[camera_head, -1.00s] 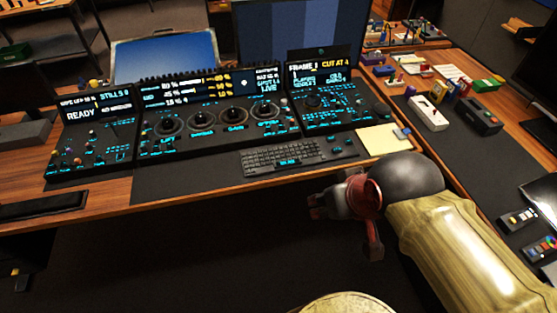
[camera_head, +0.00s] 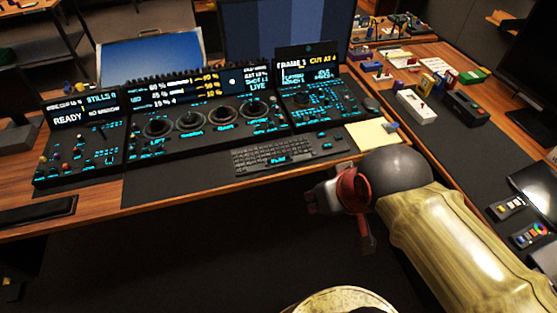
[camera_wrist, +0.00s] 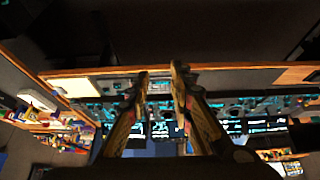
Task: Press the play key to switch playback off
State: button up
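The control desk has three dark panels with blue-lit labels: a left panel (camera_head: 80,150), a middle panel (camera_head: 205,128) and a right panel (camera_head: 325,105). The right panel's screen (camera_head: 308,72) reads "FRAME" and "CUT AT 4"; its smaller lines are blurred. A black keyboard (camera_head: 272,157) with a lit label lies in front. I cannot tell which key is play. My gripper (camera_head: 312,203) is in front of the desk's near edge, right of the keyboard, apart from all keys. In the wrist view my gripper (camera_wrist: 159,72) has its fingers apart and nothing between them.
A yellow pad (camera_head: 372,136) lies right of the keyboard. Small boxes, including a white box (camera_head: 414,106), stand on the right desk. The floor in front of the desk is clear.

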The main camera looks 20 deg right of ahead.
aim_at(287, 159)
jog(key=i+j, duration=0.1)
jog(key=j, duration=0.35)
jog(key=i+j, duration=0.1)
jog(key=j, duration=0.35)
jog(key=z, duration=1.65)
